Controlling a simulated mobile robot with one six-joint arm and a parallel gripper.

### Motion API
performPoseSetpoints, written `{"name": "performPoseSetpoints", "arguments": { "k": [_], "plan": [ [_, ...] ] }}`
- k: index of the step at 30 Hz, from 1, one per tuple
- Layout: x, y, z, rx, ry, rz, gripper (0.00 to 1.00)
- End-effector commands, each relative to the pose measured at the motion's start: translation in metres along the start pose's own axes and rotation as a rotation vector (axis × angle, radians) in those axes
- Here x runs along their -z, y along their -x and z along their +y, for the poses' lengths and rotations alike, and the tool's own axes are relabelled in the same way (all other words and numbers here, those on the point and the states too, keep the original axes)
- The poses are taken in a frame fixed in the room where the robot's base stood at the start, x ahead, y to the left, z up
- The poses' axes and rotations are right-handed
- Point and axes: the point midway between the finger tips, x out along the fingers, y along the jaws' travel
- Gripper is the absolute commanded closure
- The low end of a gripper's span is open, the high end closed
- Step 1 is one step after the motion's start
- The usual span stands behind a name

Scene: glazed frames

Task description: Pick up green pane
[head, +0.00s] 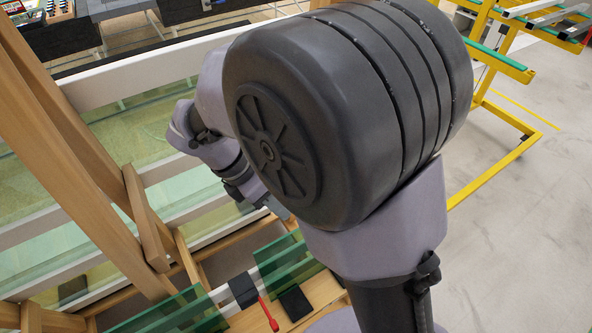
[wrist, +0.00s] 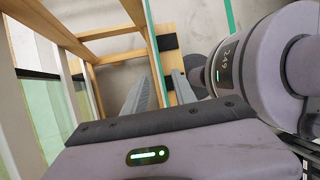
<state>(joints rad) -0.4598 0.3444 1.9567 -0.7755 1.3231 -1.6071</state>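Several green panes (head: 287,262) stand upright in a low wooden rack at the bottom of the head view. More green glass (head: 180,314) stands at the lower left. In the wrist view one pane shows edge-on as a thin green line (wrist: 153,45), running down between my fingers. My gripper (wrist: 161,90) is open, one finger on each side of that line. The left finger looks very close to the pane; I cannot tell whether it touches. In the head view my arm hides most of the gripper, and only its end shows above the rack.
Wooden beams (head: 75,130) rise at the left, near my wrist. Large pale glass sheets with white rails (head: 140,82) stand behind. A yellow rack (head: 497,60) is at the right. A red-handled tool (head: 268,314) lies by the panes. Grey floor (head: 530,220) is clear at right.

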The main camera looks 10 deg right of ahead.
Motion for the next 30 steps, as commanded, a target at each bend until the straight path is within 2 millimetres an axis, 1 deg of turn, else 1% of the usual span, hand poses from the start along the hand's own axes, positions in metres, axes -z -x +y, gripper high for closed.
{"name": "performPoseSetpoints", "arguments": {
  "k": [1,6,9,10,12,17,20,21,24,26,30],
  "plan": [
    [0.002,-0.014,0.001,0.004,0.006,-0.002,0.67],
    [0.003,-0.07,0.001,0.005,0.002,0.0,0.67],
    [0.002,-0.097,0.001,0.004,0.002,0.0,0.67],
    [0.002,-0.103,0.001,0.005,0.001,0.0,0.67],
    [0.001,-0.114,0.001,0.003,0.001,0.0,0.67],
    [-0.001,-0.126,0.001,0.002,-0.001,0.001,0.67],
    [-0.004,-0.142,0.002,0.003,-0.002,0.001,0.67],
    [-0.007,-0.151,0.003,0.003,-0.003,0.002,0.67],
    [-0.008,-0.171,0.003,0.004,-0.002,0.002,0.67],
    [-0.009,-0.174,0.003,0.002,-0.001,0.002,0.67],
    [-0.01,-0.171,0.003,0.001,-0.001,0.001,0.67]
  ]
}}
